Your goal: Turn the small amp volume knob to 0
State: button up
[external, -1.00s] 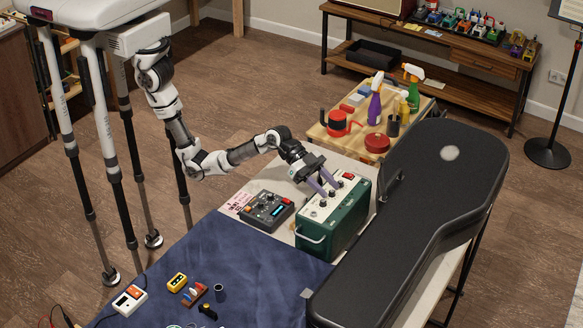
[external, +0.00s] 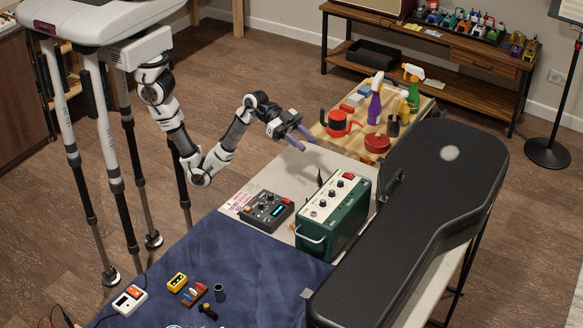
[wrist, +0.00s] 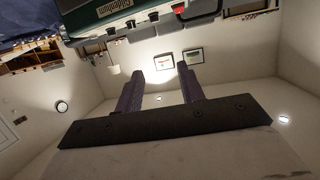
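The small amp (external: 347,226) is a green box with a pale top panel, standing on the bench beside the guitar case. A row of dark knobs (external: 322,203) and a red switch (external: 348,176) run along that panel. I cannot read which knob is volume or where it points. In the wrist view the amp (wrist: 85,17) is at the top edge, with knobs (wrist: 130,24) along its panel. My gripper (external: 302,140) is above and behind the amp, apart from it. In the wrist view its two purple fingers (wrist: 164,85) are spread with nothing between them.
A grey pedal unit (external: 267,209) sits left of the amp. A large black guitar case (external: 425,200) lies close on its right. A wooden cart (external: 330,146) with spray bottles and a red pot stands behind. A blue cloth (external: 240,265) covers the bench front.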

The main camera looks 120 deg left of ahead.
jog(key=s+a+r+n+t+y+b, duration=0.2)
jog(key=s+a+r+n+t+y, duration=0.1)
jog(key=a+r+y, duration=0.3)
jog(key=s+a+r+n+t+y+b, duration=0.2)
jog(key=s+a+r+n+y+b, duration=0.1)
jog(key=a, duration=0.7)
jog(key=shift+s+r+n+t+y, duration=0.4)
jog(key=shift+s+r+n+y, duration=0.2)
jog(key=shift+s+r+y, duration=0.75)
jog(key=shift+w+r, duration=0.25)
jog(key=shift+r, duration=0.1)
